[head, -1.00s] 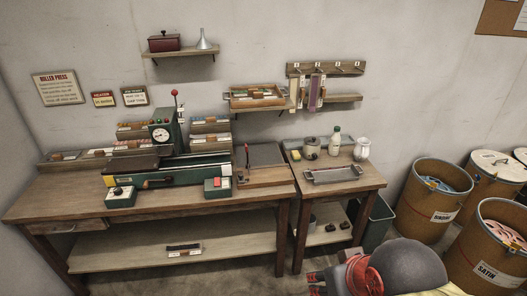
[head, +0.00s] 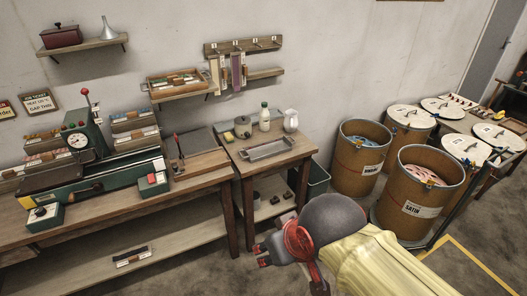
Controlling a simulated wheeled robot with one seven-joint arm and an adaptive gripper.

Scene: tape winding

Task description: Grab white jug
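The white jug (head: 291,120) stands upright at the back right of the small wooden side table (head: 262,170), near the wall. Its body is in plain sight. My gripper (head: 262,252), dark with red parts, is low in front of the side table, well apart from the jug. Nothing shows in it, but its fingers are too small to tell whether they are open or shut.
A white bottle with a green cap (head: 264,117), a grey-green pot (head: 243,127) and a metal tray (head: 268,149) share the tabletop with the jug. A green bin (head: 318,180) and fibre drums (head: 360,160) stand to the right. The roller press (head: 85,150) is at left.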

